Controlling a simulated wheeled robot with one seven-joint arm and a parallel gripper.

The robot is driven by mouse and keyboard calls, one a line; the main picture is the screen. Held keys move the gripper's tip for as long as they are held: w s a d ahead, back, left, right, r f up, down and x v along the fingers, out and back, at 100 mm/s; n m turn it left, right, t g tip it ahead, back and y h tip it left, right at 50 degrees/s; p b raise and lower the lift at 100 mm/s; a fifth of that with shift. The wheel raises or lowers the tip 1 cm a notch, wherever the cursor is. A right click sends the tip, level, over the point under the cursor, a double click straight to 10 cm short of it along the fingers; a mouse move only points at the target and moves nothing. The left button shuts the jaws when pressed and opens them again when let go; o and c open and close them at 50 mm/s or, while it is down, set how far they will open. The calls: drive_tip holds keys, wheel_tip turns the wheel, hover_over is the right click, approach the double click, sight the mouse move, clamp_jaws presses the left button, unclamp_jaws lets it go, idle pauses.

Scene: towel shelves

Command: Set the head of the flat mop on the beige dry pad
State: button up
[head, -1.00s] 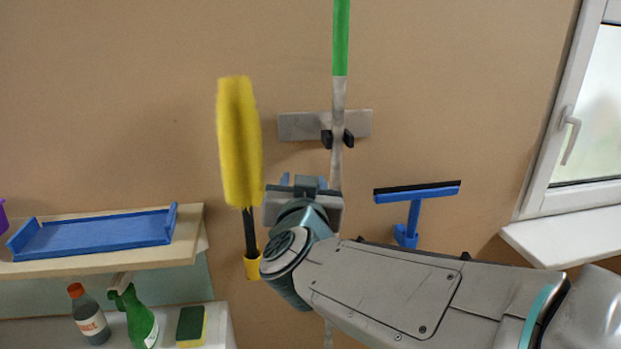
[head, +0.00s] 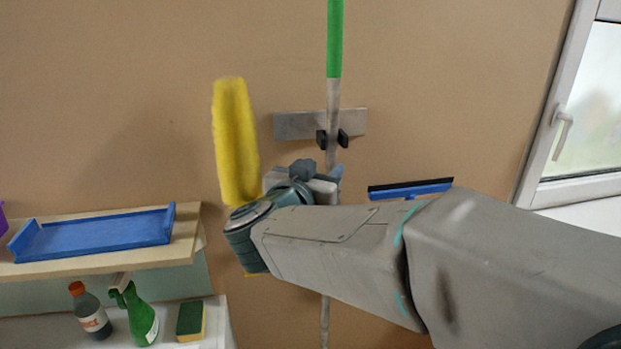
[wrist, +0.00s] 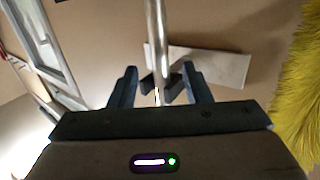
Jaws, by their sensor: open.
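The flat mop's long pole (head: 333,95) hangs upright on the wall, green at the top and grey metal lower down. It sits in a black clip on a grey wall plate (head: 292,125). My gripper (wrist: 160,88) is open in the wrist view, with the metal pole (wrist: 156,45) showing between its two fingers and the clip (wrist: 161,84) beyond. I cannot tell how deep the pole is between them. In the head view my wrist hides the fingers and part of the pole. The mop head and the beige dry pad are not in view.
A yellow duster (head: 235,140) hangs close to the left of my wrist. A blue squeegee (head: 410,189) is on the wall to the right. A shelf (head: 100,259) with a blue tray (head: 95,237) is at left, bottles and a sponge (head: 190,321) below. A window (head: 585,110) is at right.

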sight(329, 162)
drive_tip(key=x, duration=0.6)
drive_tip(key=shift+p, duration=0.3)
clamp_jaws()
